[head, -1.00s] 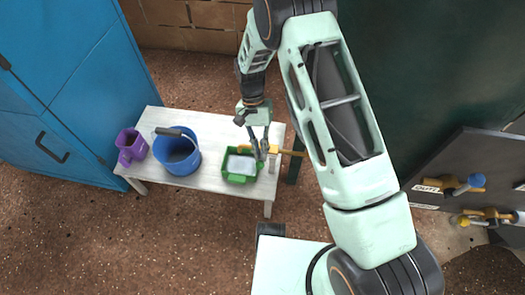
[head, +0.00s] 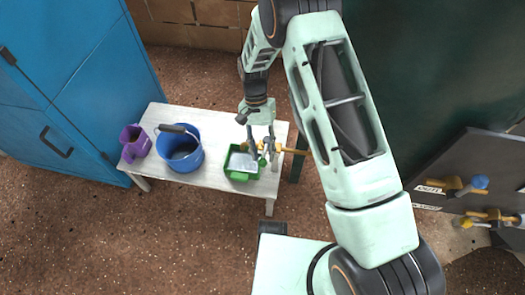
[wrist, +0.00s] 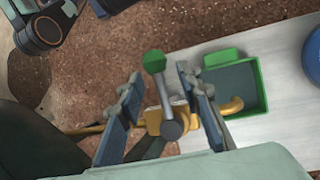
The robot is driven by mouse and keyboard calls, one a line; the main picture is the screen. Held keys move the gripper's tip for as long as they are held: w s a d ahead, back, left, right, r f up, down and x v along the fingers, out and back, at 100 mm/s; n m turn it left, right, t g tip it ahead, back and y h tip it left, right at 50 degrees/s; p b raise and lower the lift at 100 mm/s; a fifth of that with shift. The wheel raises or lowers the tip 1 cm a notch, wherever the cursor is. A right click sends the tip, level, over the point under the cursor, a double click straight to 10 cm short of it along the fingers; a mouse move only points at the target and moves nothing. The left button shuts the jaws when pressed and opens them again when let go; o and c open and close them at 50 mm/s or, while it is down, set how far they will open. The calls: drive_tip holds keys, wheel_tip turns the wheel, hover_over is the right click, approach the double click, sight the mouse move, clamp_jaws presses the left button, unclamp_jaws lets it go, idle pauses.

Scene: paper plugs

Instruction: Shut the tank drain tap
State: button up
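The drain tap is a brass tap (wrist: 153,122) on a yellow pipe, with a grey lever (wrist: 166,88) ending in a green knob (wrist: 153,61). In the head view its brass pipe (head: 296,151) comes from the dark green tank side (head: 430,60) over the right end of the bench. My gripper (wrist: 158,80) is open, one finger on each side of the lever; I cannot tell whether either touches it. In the head view my gripper (head: 262,145) is at the tap and partly covers it. The curved spout (wrist: 232,106) reaches over a green tray (wrist: 261,72).
The green tray (head: 229,172), a blue bucket (head: 183,160) and a purple jug (head: 137,143) stand on a pale bench (head: 209,183). A blue cabinet (head: 75,90) is at left. A dark panel (head: 450,155) at right carries other brass taps with blue and yellow handles (head: 480,182).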

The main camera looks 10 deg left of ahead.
drive_tip(key=v, duration=1.2)
